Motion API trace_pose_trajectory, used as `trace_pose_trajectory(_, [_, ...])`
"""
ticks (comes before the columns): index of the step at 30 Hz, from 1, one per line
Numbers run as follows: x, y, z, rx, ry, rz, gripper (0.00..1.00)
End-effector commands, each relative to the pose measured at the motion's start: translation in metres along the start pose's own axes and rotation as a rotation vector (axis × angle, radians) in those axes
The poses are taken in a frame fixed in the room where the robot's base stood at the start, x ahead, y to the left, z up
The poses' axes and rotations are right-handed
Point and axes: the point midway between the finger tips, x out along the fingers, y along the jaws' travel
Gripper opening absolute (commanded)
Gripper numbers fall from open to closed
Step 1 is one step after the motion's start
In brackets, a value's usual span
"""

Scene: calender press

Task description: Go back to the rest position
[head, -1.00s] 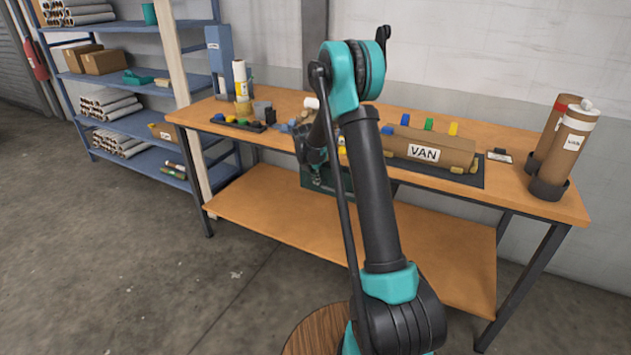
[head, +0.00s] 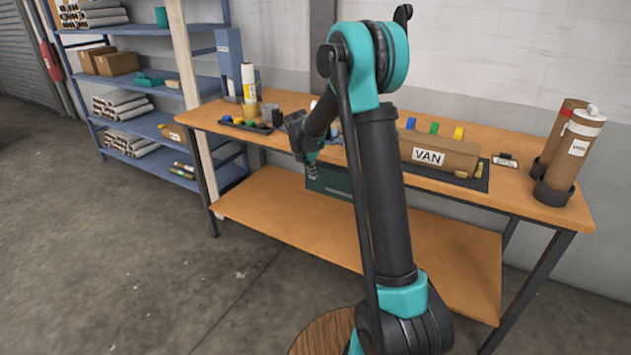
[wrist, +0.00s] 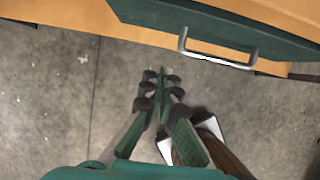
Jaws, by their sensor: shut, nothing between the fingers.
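My gripper (wrist: 160,88) shows in the wrist view, its fingers together with nothing between them, pointing down over the bare concrete floor. In the head view my gripper (head: 312,172) hangs at the front edge of the workbench (head: 370,228), left of my upright arm links. It is just in front of the green drawer (head: 330,182) under the bench top. In the wrist view the drawer's metal handle (wrist: 217,60) lies beyond the fingers, apart from them. My arm hides part of the bench top.
Brown tubes (head: 572,150) stand at the bench's right end. A dark tray (head: 240,126) holds coloured pieces at the left. A blue shelf rack (head: 150,125) stands further left. The floor (head: 190,280) in front is clear.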

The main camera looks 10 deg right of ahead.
Motion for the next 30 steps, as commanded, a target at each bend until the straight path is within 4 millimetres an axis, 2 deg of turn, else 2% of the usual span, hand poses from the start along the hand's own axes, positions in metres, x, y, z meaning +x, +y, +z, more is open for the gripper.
trace_pose_trajectory(7, [-0.019,-0.006,-0.002,0.036,0.002,0.003,0.0])
trace_pose_trajectory(11, [-0.033,-0.03,-0.013,0.211,0.014,0.016,0.0])
trace_pose_trajectory(20, [-0.072,-0.127,-0.071,0.946,0.077,0.051,0.0])
trace_pose_trajectory(26, [-0.088,-0.189,-0.125,1.455,0.137,0.056,0.0])
trace_pose_trajectory(30, [-0.093,-0.228,-0.167,1.81,0.187,0.047,0.0])
